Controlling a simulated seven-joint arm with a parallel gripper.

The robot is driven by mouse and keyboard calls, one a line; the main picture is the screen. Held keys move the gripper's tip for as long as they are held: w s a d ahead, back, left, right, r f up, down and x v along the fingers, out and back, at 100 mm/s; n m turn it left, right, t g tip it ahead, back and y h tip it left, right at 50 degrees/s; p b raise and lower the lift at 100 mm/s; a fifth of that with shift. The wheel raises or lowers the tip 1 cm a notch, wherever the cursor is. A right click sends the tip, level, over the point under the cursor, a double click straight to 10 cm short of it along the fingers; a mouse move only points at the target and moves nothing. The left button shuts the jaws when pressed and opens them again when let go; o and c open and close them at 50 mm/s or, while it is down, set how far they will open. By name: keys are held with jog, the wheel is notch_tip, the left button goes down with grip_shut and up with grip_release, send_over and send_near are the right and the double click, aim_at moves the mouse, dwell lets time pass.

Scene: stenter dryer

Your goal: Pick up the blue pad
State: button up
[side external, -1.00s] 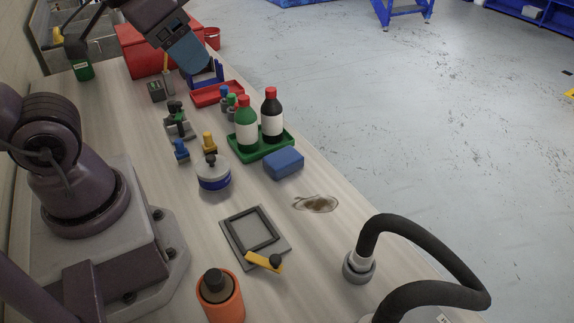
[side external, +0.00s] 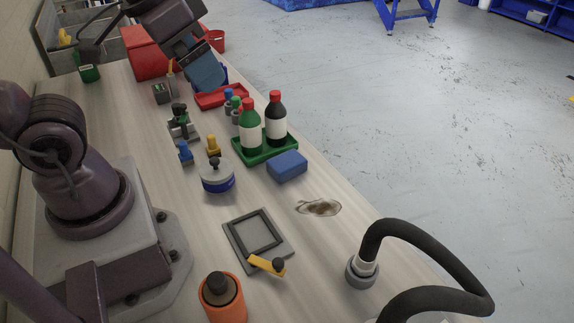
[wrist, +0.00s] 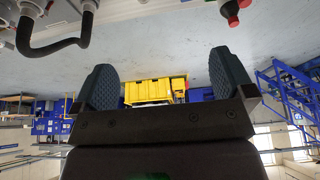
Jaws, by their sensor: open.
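The blue pad (side external: 287,166) is a small rounded block lying flat on the wooden bench in the side view, just in front of the green tray. My gripper (side external: 208,76) is above the far part of the bench, behind the red tray, well apart from the pad. In the wrist view my gripper (wrist: 164,90) shows two blue-grey fingers spread wide with nothing between them. The pad cannot be made out in the wrist view.
The green tray (side external: 262,155) holds a green bottle (side external: 250,130) and a dark bottle (side external: 275,122), both red-capped. A white-and-blue container (side external: 217,178), a square frame (side external: 254,236), a brown stain (side external: 319,207) and a black hose (side external: 425,240) are nearby.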

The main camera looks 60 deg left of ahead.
jog(key=w+a+f+n+g, duration=0.4)
jog(key=w+f+n+g, duration=0.15)
jog(key=w+f, duration=0.5)
jog(key=n, duration=1.3)
send_over(287, 160)
notch_tip(287, 160, down, 10)
jog(key=shift+n+t, duration=0.25)
jog(key=shift+t, duration=0.1)
notch_tip(287, 160, down, 6)
jog(key=shift+s+d+f, duration=0.1)
jog(key=shift+s, duration=0.05)
jog(key=shift+f, duration=3.15)
jog(key=c, duration=0.6)
